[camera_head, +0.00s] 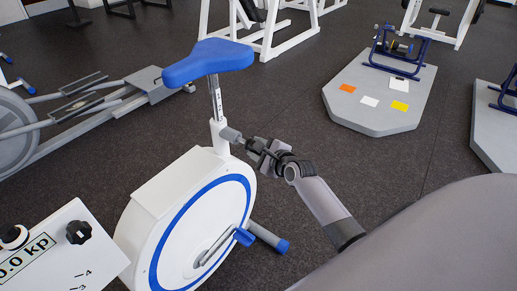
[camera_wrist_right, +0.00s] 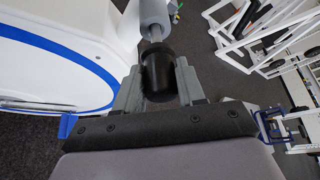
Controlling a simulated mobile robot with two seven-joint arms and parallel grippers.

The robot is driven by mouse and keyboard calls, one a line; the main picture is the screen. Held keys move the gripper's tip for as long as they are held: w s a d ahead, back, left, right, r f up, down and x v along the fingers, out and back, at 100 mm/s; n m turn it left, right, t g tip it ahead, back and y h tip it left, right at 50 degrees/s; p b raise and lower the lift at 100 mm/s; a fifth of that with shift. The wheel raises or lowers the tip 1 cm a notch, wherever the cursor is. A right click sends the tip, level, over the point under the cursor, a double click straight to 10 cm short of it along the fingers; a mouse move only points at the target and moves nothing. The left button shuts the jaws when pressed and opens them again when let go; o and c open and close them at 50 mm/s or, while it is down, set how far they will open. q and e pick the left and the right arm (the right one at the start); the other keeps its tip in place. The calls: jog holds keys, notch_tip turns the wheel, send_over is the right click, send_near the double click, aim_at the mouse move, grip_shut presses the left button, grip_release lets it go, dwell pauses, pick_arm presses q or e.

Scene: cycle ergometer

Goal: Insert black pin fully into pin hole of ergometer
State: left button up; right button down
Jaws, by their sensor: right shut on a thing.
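The white ergometer (camera_head: 175,215) with its blue seat (camera_head: 207,62) stands left of centre in the head view. A grey cylindrical sleeve (camera_head: 231,135) sticks out from its seat tube and also shows at the top of the right wrist view (camera_wrist_right: 155,17). My right gripper (camera_head: 252,147) is at the sleeve's outer end, shut on the black pin (camera_wrist_right: 157,73). In the right wrist view a short thin shaft shows between the black knob and the sleeve, in line with it. The shaft's tip and the hole's mouth are not visible. My left gripper is not in view.
A console (camera_head: 62,246) with a dark knob is at the lower left. A pedal (camera_head: 244,237) is below my right gripper. Another machine (camera_head: 60,120) stands at the left. A grey platform (camera_head: 380,92) lies at the upper right. Dark floor between is clear.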

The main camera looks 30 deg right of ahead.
aim_at(250, 145)
jog(key=shift+w+a, duration=0.25)
jog(key=shift+w, duration=0.35)
jog(key=shift+w+a, duration=0.2)
jog(key=shift+w, duration=0.35)
dwell(1.2)
jog(key=shift+w+a, duration=0.2)
jog(key=shift+w, duration=0.3)
jog(key=shift+w+a, duration=0.2)
jog(key=shift+w, duration=0.25)
dwell(1.4)
jog(key=c, duration=0.6)
grip_release()
jog(key=shift+s, duration=0.15)
jog(key=shift+s+d+p, duration=0.35)
jog(key=shift+s+p, duration=0.3)
jog(key=shift+p, duration=0.05)
jog(key=shift+s+d+p, duration=0.3)
jog(key=shift+s, duration=0.4)
jog(key=shift+s+d+p, duration=0.25)
jog(key=shift+s+p, duration=0.05)
jog(key=shift+s, duration=0.4)
jog(key=shift+s+d+p, duration=0.2)
jog(key=shift+s+d, duration=0.05)
jog(key=shift+s, duration=0.4)
jog(key=shift+s+d+p, duration=0.15)
jog(key=shift+s+d, duration=0.15)
jog(key=shift+s, duration=0.4)
jog(key=shift+s+d+p, duration=0.2)
jog(key=shift+s+d, duration=0.05)
jog(key=shift+s, duration=0.4)
